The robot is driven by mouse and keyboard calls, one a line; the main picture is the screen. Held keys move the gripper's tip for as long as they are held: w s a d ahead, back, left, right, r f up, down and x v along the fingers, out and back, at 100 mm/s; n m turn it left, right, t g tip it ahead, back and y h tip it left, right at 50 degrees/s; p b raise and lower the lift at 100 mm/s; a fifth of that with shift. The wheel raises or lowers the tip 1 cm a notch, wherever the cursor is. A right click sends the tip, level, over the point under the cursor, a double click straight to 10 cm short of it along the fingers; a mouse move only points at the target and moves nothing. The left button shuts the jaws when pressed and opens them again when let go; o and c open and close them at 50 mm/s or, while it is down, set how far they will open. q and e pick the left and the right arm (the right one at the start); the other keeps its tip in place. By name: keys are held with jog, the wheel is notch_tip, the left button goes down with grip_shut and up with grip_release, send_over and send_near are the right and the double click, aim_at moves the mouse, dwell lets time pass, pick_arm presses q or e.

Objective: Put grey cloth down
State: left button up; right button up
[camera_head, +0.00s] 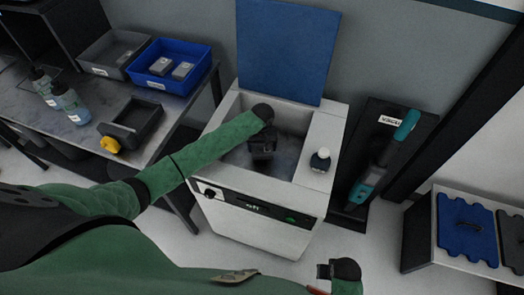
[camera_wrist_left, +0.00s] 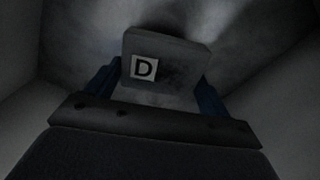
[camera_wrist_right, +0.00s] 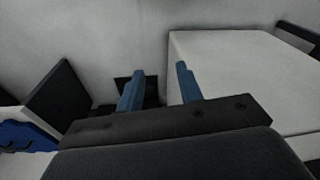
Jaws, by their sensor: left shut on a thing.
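My left gripper (camera_head: 262,158) reaches down into the open tub of the white machine (camera_head: 262,222). It is shut on the grey cloth (camera_wrist_left: 185,58), a grey block-like piece with a white "D" label, between the two blue fingers in the left wrist view. In the head view the gripper and arm hide most of the cloth. The tub floor shows behind the cloth in the left wrist view; whether they touch I cannot tell. My right gripper (camera_wrist_right: 160,88) is open and empty, low in front of the machine's right side.
The blue lid (camera_head: 286,50) stands open behind the tub. A bottle or knob with a white top (camera_head: 321,159) stands on the right rim. The left table bears a blue bin (camera_head: 150,78) with grey blocks, a grey bin (camera_head: 95,58), a dark tray (camera_head: 135,135) and spray bottles (camera_head: 72,107).

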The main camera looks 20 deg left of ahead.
aim_at(262, 147)
pick_arm(q)
jog(key=shift+f+p, duration=0.4)
jog(key=shift+f, duration=1.35)
pick_arm(e)
jog(key=shift+s+d+f, duration=0.15)
jog(key=shift+s+f, duration=0.05)
jog(key=shift+f, duration=0.8)
jog(key=shift+s+d+f, duration=0.1)
jog(key=shift+s+f, duration=0.1)
jog(key=shift+f, duration=0.8)
pick_arm(q)
jog(key=o, duration=0.9)
jog(key=shift+f, duration=0.1)
pick_arm(e)
jog(key=shift+w, duration=0.1)
pick_arm(q)
jog(key=shift+r, duration=0.25)
notch_tip(262, 147, up, 12)
jog(key=shift+f+b, duration=0.1)
jog(key=shift+b, duration=0.85)
pick_arm(e)
notch_tip(262, 147, up, 8)
jog(key=shift+w+a+f, duration=0.25)
jog(key=shift+w+a, duration=0.1)
jog(key=shift+w, duration=0.1)
